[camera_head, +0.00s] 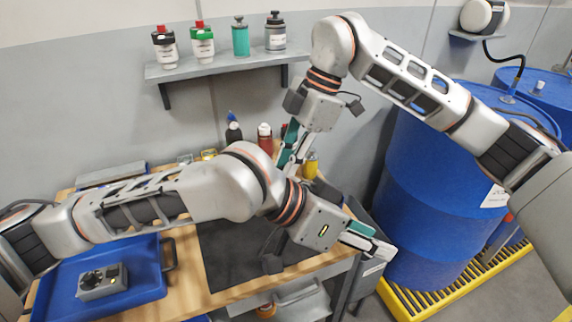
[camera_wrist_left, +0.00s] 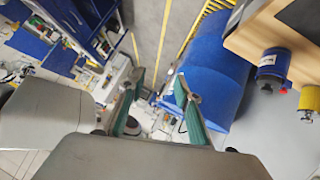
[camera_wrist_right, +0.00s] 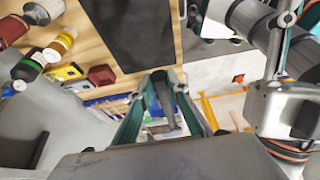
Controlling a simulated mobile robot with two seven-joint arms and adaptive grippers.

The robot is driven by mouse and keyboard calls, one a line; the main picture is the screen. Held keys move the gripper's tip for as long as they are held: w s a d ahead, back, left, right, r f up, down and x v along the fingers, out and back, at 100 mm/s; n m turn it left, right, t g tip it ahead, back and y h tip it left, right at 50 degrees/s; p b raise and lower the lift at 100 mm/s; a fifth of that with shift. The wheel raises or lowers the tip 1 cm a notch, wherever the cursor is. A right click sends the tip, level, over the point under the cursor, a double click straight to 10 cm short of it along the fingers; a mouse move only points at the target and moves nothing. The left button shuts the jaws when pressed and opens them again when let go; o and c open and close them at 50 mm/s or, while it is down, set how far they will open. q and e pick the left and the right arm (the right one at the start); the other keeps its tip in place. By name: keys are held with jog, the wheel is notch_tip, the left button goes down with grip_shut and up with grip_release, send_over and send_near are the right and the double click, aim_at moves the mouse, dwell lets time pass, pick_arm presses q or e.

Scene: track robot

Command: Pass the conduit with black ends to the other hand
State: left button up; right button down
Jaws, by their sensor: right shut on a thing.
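The conduit (camera_wrist_right: 164,98) shows as a short grey tube with a dark end between the fingers of my right gripper (camera_wrist_right: 160,92) in the right wrist view. That gripper is shut on it. In the head view my right gripper (camera_head: 291,148) points down above the back of the workbench; my left arm partly hides it and I cannot make out the conduit there. My left gripper (camera_head: 374,240) is nearer and to the right, past the bench edge. In the left wrist view its fingers (camera_wrist_left: 160,84) are apart with nothing between them.
A workbench with a dark mat (camera_head: 228,250) lies under my arms. A blue tray (camera_head: 150,285) holding a grey part (camera_head: 102,283) is at left. Several bottles stand at the bench back, including a red one (camera_head: 265,140). A wall shelf (camera_head: 220,66) and blue drum (camera_head: 425,190) are close by.

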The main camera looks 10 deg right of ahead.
pick_arm(q)
jog(key=w+a+f+n+t+h, duration=0.2)
jog(key=f+n, duration=0.3)
jog(key=f, duration=0.2)
jog(key=w+a+f+n+t+h, duration=0.1)
jog(key=w+f+n+t, duration=0.1)
jog(key=f+n, duration=0.35)
jog(key=s+a+f+n+t+y, duration=0.1)
jog(key=s+a+f+n+t, duration=0.1)
jog(key=a+f, duration=0.5)
jog(key=s+a+f+n+t+y, duration=0.1)
jog(key=s+a+f+n+y, duration=0.15)
jog(key=f, duration=0.85)
jog(key=a+f+m+t+y, duration=0.2)
jog(key=a+f+y, duration=0.2)
jog(key=a, duration=1)
jog(key=s+a+f+m+t+y, duration=0.1)
jog(key=a+f+m+t+y, duration=0.1)
jog(key=a, duration=1.3)
notch_tip(320, 180, down, 3)
jog(key=shift+a+f+m+y, duration=0.2)
jog(key=shift+m+y, duration=0.3)
jog(key=shift+y, duration=0.55)
